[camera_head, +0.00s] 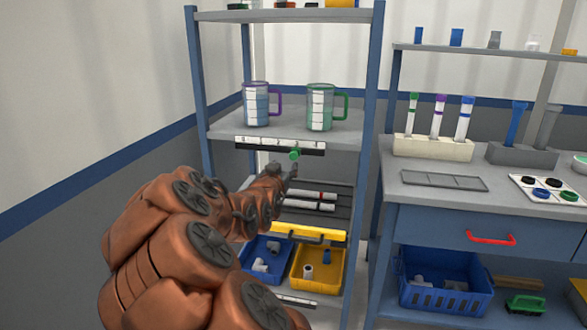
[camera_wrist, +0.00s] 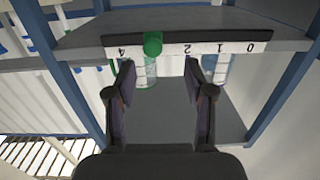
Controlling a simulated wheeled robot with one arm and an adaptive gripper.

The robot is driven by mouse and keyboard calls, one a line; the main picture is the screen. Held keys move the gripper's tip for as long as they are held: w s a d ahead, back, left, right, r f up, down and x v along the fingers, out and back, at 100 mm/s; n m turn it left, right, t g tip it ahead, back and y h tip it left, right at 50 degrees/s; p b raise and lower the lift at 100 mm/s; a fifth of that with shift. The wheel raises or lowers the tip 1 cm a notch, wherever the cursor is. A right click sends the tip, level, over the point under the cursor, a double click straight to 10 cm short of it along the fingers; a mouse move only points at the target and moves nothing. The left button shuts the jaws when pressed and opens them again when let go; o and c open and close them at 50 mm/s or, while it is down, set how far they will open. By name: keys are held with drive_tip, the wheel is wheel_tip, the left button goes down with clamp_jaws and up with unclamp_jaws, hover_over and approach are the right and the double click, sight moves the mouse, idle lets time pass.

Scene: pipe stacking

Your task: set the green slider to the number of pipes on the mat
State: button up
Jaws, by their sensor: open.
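The green slider knob (camera_head: 294,153) sits on a black-and-white scale (camera_head: 262,146) on the shelf's front edge. In the wrist view, the knob (camera_wrist: 153,42) stands between 4 and 2 on the scale, covering the place of 3. My gripper (camera_head: 287,169) is open and empty, just below the knob. In the wrist view, its fingers (camera_wrist: 159,63) are spread on either side, with the knob ahead of the gap. The dark ridged mat (camera_head: 338,220) lies below. Two pale pipes (camera_head: 310,206) show on it, the back one with a red mark. My arm hides its left part.
Two mugs (camera_head: 256,105) (camera_head: 320,108) stand on the shelf above. A yellow bin (camera_head: 334,282) and a blue bin (camera_head: 250,250) with fittings sit below the mat. A blue post (camera_head: 364,150) and a workbench (camera_head: 430,200) are to the right.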

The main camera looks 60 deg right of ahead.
sight(293, 156)
drive_tip(key=shift+h, duration=0.4)
drive_tip(key=shift+s+x, duration=0.2)
drive_tip(key=shift+x, duration=2)
drive_tip(key=shift+s+x, duration=0.25)
drive_tip(key=shift+x, duration=1.9)
drive_tip(key=shift+d+r, duration=0.1)
drive_tip(key=shift+d, duration=0.05)
clamp_jaws()
